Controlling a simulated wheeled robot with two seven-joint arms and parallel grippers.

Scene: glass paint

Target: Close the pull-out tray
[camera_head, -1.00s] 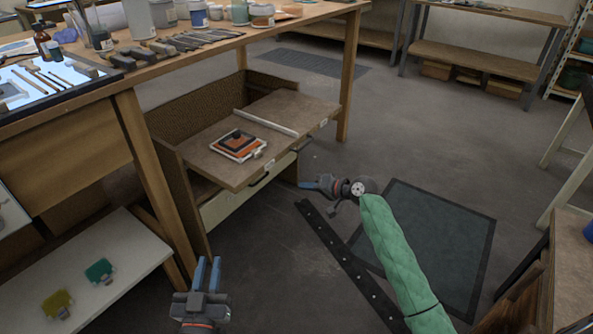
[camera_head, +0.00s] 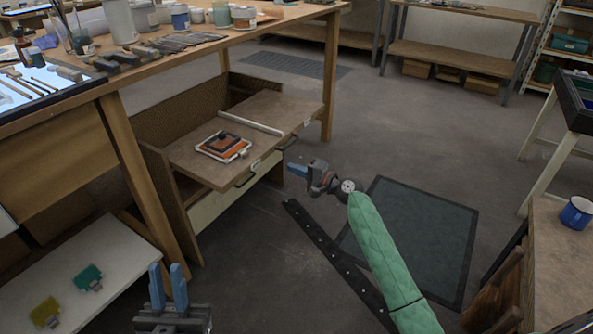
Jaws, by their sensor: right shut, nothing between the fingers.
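The pull-out tray (camera_head: 190,155) is a brown board slid out of the cabinet under the workbench. A square orange and black item (camera_head: 224,146) and a pale strip (camera_head: 250,123) lie on it.
A pale drawer front (camera_head: 222,205) sits below the tray. The workbench leg (camera_head: 330,80) stands behind right. A white low shelf (camera_head: 95,265) holds yellow and teal pieces. A dark mat (camera_head: 440,235) lies on the floor. A blue mug (camera_head: 576,212) stands on a table at right.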

